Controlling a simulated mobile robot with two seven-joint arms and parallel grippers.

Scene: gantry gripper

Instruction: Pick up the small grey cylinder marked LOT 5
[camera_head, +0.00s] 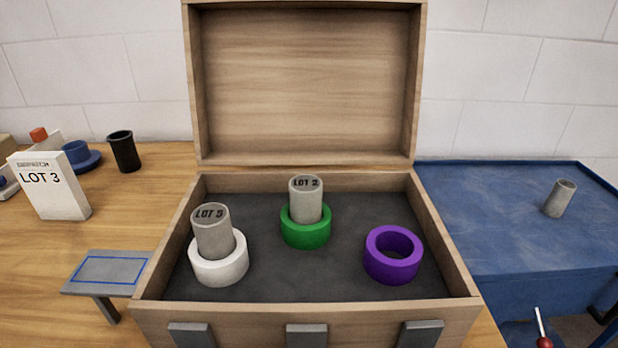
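A small grey cylinder (211,234) stands in a white ring (220,268) at the left inside the open wooden box (305,318). Its marking reads as LOT 5. A second grey cylinder (306,202), whose marking looks like LOT 2, stands in a green ring (306,234) further back near the middle. A third grey cylinder (559,199) stands slightly tilted in the picture on the blue surface at the right; I see no marking on it. Neither of my grippers is in view.
A purple ring (393,269) in the box is empty. The box lid (305,85) stands open behind. The blue surface (490,230) is mostly clear.

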